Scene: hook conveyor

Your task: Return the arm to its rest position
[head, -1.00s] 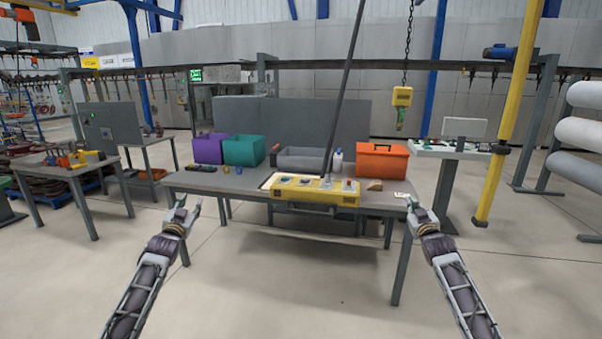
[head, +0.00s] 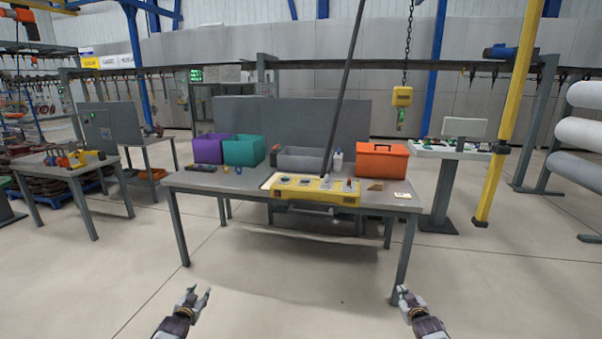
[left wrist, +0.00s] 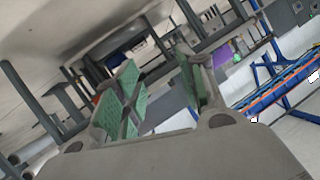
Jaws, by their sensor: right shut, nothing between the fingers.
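My left gripper (head: 199,296) is low in the head view, in front of the table and well below its top. In the left wrist view its two green-padded fingers (left wrist: 160,92) stand apart with nothing between them, so it is open. My right gripper (head: 401,292) is at about the same height to the right, shut and empty. Both are clear of the table and touch nothing. Only the front ends of my arms show at the bottom edge.
The table (head: 230,187) holds a yellow control box (head: 325,185), a purple bin (head: 207,150), a teal bin (head: 238,152), a grey bin (head: 303,157) and an orange toolbox (head: 381,160). A yellow hook block (head: 402,97) hangs on a chain. The floor around my grippers is free.

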